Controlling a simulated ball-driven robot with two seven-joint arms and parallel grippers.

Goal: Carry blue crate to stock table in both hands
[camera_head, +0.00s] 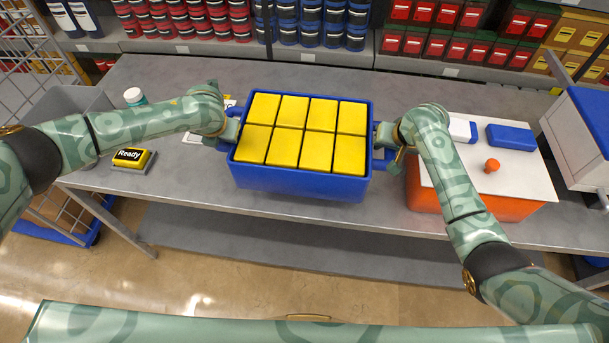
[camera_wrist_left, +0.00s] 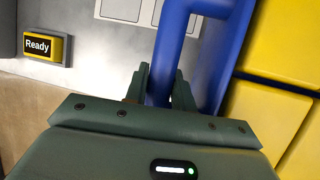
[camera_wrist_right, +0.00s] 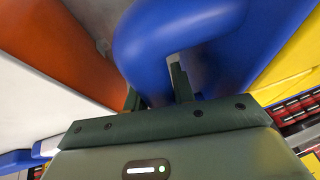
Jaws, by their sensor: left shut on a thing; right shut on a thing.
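The blue crate (camera_head: 300,187) is at the middle of the head view, over the grey table, filled with several yellow boxes (camera_head: 302,153). I cannot tell whether its base touches the table. My left gripper (camera_head: 230,124) is shut on the crate's left handle; in the left wrist view its fingers (camera_wrist_left: 160,90) sit on either side of the blue handle bar (camera_wrist_left: 167,60). My right gripper (camera_head: 388,138) is shut on the right handle; the right wrist view shows its fingers (camera_wrist_right: 157,90) at the blue handle (camera_wrist_right: 150,45). The fingertips are partly hidden.
Stocked shelves (camera_head: 330,50) stand behind. The floor in front is clear.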

